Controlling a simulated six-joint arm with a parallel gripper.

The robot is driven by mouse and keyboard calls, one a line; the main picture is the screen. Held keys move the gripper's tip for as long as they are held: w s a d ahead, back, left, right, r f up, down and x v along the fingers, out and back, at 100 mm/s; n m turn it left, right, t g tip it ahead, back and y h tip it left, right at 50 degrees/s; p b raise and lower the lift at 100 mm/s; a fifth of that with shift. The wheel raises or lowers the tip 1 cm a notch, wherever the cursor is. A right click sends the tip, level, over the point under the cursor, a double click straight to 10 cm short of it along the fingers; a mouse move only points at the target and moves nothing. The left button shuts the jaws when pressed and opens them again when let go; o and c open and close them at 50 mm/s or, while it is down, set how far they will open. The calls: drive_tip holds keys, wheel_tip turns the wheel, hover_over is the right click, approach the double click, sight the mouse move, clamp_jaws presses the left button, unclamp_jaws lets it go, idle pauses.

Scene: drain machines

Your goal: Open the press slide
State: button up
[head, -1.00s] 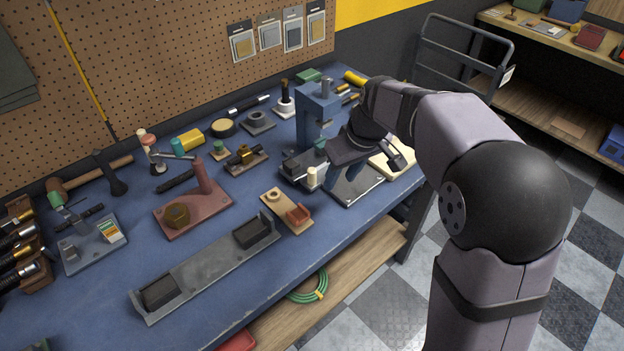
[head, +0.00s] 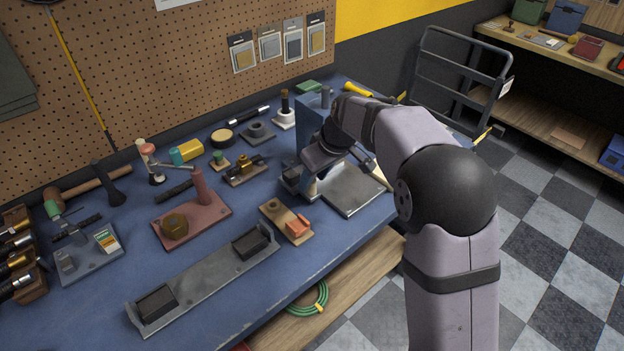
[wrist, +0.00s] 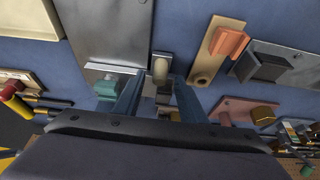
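The blue press (head: 312,118) stands toward the back right of the bench, partly hidden by my arm. Its grey slide (head: 290,186) is low at the front, with a cream knob (head: 311,187) at its near end. The knob (wrist: 160,69) shows in the wrist view between my two blue fingers. My gripper (wrist: 155,82) is open, with a finger on each side of the knob and visible gaps. A teal part (wrist: 106,89) shows by the left finger. My wrist hides much of the slide in the head view.
A grey plate (head: 352,190) lies right of the knob. A wooden board with an orange block (head: 298,227) lies to the left. A long grey tray (head: 205,282) and a red fixture (head: 192,220) are farther left. The bench between them is mostly bare.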

drive_tip(key=shift+x, duration=1.2)
drive_tip(key=shift+c, duration=0.4)
clamp_jaws()
drive_tip(key=s+d+b, duration=0.4)
drive_tip(key=s+d, duration=0.2)
drive_tip(key=shift+s+d, duration=0.1)
drive_tip(key=shift+d, duration=0.1)
drive_tip(key=shift+o, duration=0.4)
unclamp_jaws()
drive_tip(key=shift+r, duration=0.15)
drive_tip(key=v, duration=0.7)
